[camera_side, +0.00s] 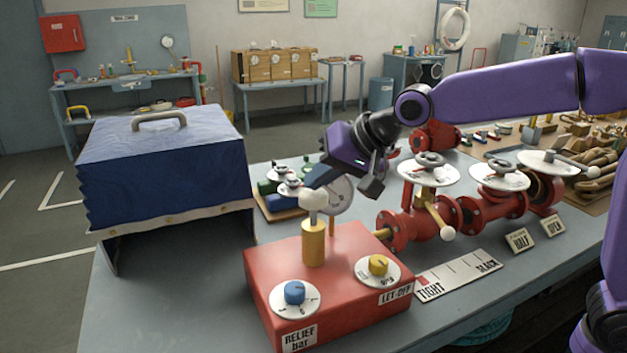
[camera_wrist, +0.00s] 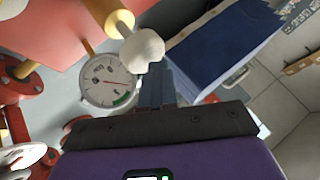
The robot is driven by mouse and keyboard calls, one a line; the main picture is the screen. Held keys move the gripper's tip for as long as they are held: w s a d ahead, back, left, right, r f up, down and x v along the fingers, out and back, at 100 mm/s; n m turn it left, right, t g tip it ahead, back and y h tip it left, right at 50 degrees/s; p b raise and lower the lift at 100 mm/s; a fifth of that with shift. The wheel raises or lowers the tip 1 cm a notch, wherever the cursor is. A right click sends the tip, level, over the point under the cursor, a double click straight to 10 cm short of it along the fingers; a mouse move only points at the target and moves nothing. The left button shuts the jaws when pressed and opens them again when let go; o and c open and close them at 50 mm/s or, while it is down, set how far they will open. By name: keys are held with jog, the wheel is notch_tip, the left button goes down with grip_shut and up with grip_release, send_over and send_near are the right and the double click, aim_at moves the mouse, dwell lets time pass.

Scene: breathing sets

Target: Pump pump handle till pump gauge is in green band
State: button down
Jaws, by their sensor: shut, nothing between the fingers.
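The pump is a red box (camera_side: 325,285) with a brass column (camera_side: 313,243) and a white, rounded pump handle knob (camera_side: 314,201) on top. The knob also shows in the wrist view (camera_wrist: 143,50). The round white pump gauge (camera_side: 338,196) stands behind the column, partly hidden in the side view. In the wrist view its dial (camera_wrist: 108,80) shows a green band at its lower right; the needle's exact reading is too small to tell. My gripper (camera_side: 318,178) is shut and empty, its fingertips (camera_wrist: 156,75) right by the knob. I cannot tell whether they touch it.
The box carries a blue relief dial (camera_side: 294,293) and a yellow let-off dial (camera_side: 378,265). Red valves with white discs (camera_side: 428,173) stand to the right. A TIGHT/SLACK scale plate (camera_side: 459,276) lies in front.

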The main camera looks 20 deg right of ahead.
aim_at(319, 193)
jog(key=shift+f, duration=0.9)
dwell(0.6)
dwell(0.3)
jog(key=shift+r, duration=2.65)
jog(key=shift+r, duration=0.1)
jog(key=shift+r, duration=2.4)
jog(key=s+d+f+n+g+h, duration=0.1)
jog(key=s+d+f+n+g, duration=0.1)
jog(key=s+d+f+n, duration=0.2)
jog(key=s+d+f+n+g+h, duration=0.2)
jog(key=s+d+f+n, duration=0.3)
jog(key=s+d+f, duration=0.6)
jog(key=s+d+f+n+g+h, duration=0.2)
jog(key=s+d+f+n, duration=0.3)
jog(key=s, duration=1.4)
jog(key=d+f+g, duration=0.1)
jog(key=d+f, duration=0.1)
jog(key=d, duration=0.2)
jog(key=shift+s+f, duration=0.25)
jog(key=shift+f, duration=0.05)
